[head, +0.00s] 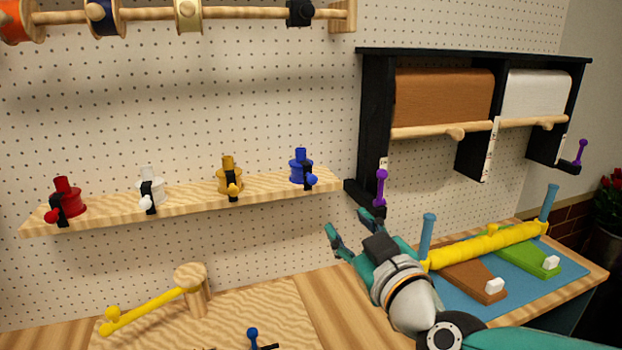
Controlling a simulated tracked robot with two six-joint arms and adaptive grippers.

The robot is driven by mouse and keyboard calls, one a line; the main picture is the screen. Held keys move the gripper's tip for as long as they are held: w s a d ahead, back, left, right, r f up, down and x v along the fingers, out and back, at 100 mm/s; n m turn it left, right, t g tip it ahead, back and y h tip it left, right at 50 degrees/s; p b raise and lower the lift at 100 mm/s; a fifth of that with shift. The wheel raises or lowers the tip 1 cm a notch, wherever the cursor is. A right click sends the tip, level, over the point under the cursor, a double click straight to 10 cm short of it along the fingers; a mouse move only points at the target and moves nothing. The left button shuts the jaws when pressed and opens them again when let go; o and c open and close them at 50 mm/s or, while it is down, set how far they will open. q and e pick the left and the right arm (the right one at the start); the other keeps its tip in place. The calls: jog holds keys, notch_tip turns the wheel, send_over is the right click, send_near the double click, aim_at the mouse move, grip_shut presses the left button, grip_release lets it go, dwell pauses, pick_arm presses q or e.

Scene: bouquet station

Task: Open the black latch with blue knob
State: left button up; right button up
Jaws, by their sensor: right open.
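A black latch with a blue knob (309,178) stands on the wooden shelf, in front of a blue spool (299,163) at the shelf's right end. A second blue knob (253,333) on a black piece shows at the bottom edge, partly cut off; I cannot tell what it belongs to. My right gripper (351,227) is open and empty, below and right of the shelf's right end. Its fingers point up toward the pegboard, apart from both blue knobs. My left gripper is not in view.
Red (65,196), white (150,185) and yellow (229,175) spools with black latches share the shelf. A black paper rack (366,120) with a purple knob (380,187) is above my gripper. A yellow bar (485,245) and a yellow lever (150,308) are lower down.

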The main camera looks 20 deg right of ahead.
aim_at(313, 182)
jog(key=w, duration=1)
jog(key=w+a+r+p, duration=0.1)
jog(key=w, duration=0.5)
grip_shut()
